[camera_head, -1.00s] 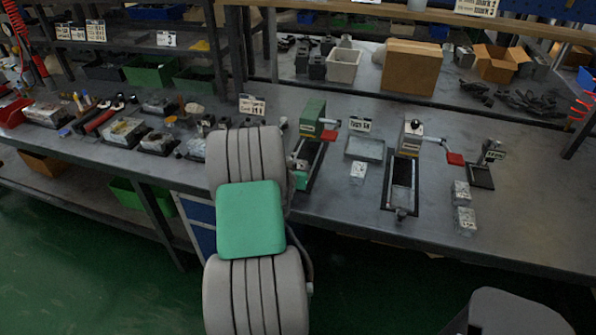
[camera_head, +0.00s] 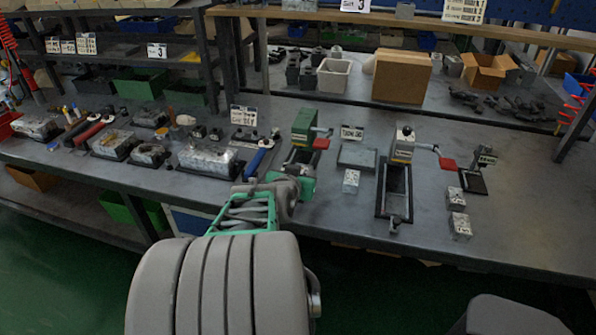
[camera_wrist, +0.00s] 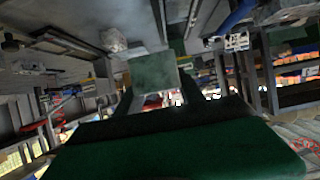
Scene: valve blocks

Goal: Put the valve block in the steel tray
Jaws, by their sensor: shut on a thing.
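My gripper (camera_wrist: 155,80) is shut on a valve block (camera_wrist: 154,72), whose flat grey-green face shows between the dark fingers in the wrist view. In the head view my arm hides the fingers and the held block; the wrist is at the bench's front edge, by the green vise. Another pale metal block (camera_head: 351,181) stands just in front of the tray.
The green vise (camera_head: 304,124) and a second vise (camera_head: 396,188) flank the tray, with red-tipped handles sticking out. Two more blocks (camera_head: 460,226) stand at the right beside a small dark stand (camera_head: 474,181). Large castings (camera_head: 207,160) and tools crowd the left. The bench's far right is clear.

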